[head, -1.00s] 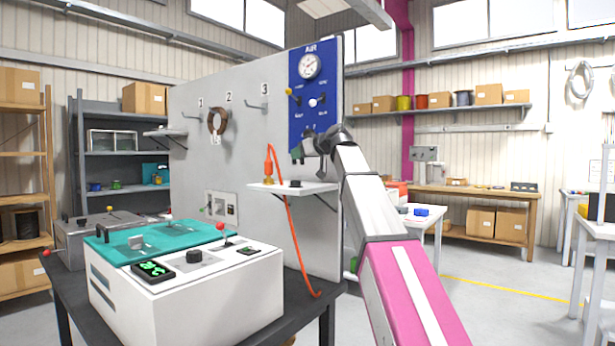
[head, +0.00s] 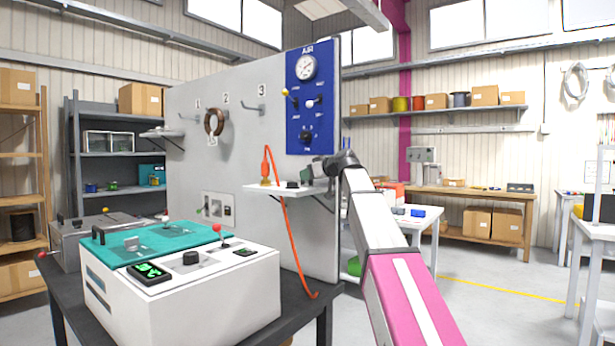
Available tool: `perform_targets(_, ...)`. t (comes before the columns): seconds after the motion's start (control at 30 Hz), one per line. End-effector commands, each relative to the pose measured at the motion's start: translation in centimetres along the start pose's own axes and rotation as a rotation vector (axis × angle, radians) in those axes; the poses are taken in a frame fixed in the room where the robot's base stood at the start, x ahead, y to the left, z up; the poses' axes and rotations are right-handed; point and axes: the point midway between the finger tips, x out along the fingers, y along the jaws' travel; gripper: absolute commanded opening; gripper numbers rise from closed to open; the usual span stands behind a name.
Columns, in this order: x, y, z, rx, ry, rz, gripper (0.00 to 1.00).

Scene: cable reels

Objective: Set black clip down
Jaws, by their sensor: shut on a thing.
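The small white wall shelf (head: 262,190) juts from the grey panel below the blue air panel. My gripper (head: 309,176) is low over the right end of this shelf. It is shut on a small dark thing, which I take as the black clip; its outline merges with the dark fingers. A separate small black piece (head: 292,184) lies on the shelf just left of the gripper. I cannot tell whether the held clip touches the shelf.
An orange tool (head: 266,168) with a hanging orange hose (head: 288,245) stands on the shelf's left part. The blue air panel (head: 312,100) is above. A white machine with a teal lid (head: 165,243) is below left. A brown ring (head: 214,122) hangs on hook 2.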

Motion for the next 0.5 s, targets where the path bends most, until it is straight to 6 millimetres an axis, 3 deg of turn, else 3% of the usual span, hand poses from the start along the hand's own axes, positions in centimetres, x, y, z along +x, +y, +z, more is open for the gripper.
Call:
perform_targets(0.17, 0.08, -0.02, 0.28, 0.000, -0.001, 0.000, 0.00)
perform_targets(0.2, 0.07, -0.01, 0.22, 0.000, 0.000, 0.000, 0.35)
perform_targets(0.23, 0.07, -0.01, 0.21, 0.000, 0.000, 0.000, 0.45)
perform_targets(0.5, 0.06, -0.01, 0.18, 0.000, -0.001, 0.000, 0.48)
